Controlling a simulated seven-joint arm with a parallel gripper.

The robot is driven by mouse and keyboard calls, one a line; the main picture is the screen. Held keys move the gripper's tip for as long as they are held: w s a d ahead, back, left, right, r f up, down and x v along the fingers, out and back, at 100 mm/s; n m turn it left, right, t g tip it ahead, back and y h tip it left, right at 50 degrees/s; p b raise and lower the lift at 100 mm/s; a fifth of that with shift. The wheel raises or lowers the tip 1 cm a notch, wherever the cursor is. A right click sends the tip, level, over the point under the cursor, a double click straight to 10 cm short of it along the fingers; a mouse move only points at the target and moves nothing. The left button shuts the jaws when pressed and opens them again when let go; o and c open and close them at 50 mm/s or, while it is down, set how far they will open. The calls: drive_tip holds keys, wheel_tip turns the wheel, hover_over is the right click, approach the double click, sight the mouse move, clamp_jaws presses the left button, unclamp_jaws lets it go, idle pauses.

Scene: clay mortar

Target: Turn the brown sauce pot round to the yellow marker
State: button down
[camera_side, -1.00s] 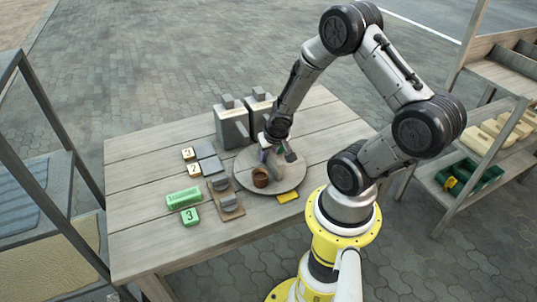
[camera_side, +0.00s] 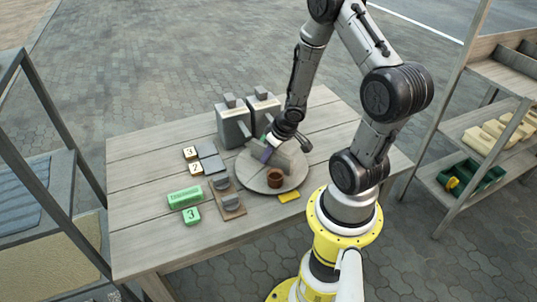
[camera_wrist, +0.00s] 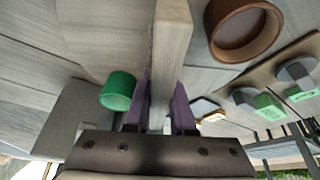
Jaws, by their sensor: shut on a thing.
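The brown sauce pot (camera_side: 275,178) stands upright on a round grey turntable (camera_side: 256,182), near its front edge. It also shows at the upper right of the wrist view (camera_wrist: 215,38). The yellow marker (camera_side: 289,196) lies on the table just outside the turntable's front right rim, close to the pot. My gripper (camera_side: 270,150) is over the turntable behind the pot. In the wrist view its purple fingers (camera_wrist: 160,108) are shut on a long pale grey bar (camera_wrist: 172,45) that crosses the turntable. A green round piece (camera_wrist: 117,90) stands on the bar's other side.
Two grey boxes (camera_side: 234,128) stand behind the turntable. Left of it are number tiles (camera_side: 190,153), a board with grey knobs (camera_side: 229,203), a green block (camera_side: 185,198) and a green tile (camera_side: 192,215). The table's front left is clear.

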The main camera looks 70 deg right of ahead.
drive_tip(key=shift+a+n+y, duration=0.1)
drive_tip(key=shift+n+y, duration=0.3)
drive_tip(key=shift+n, duration=1.3)
drive_tip(key=c, duration=0.8)
unclamp_jaws()
drive_tip(key=shift+o, duration=0.2)
drive_tip(key=shift+a, duration=0.1)
drive_tip(key=v, duration=1.3)
drive_tip(key=shift+s+d+r, duration=0.2)
drive_tip(key=shift+s+r, duration=0.05)
drive_tip(key=shift+r, duration=0.1)
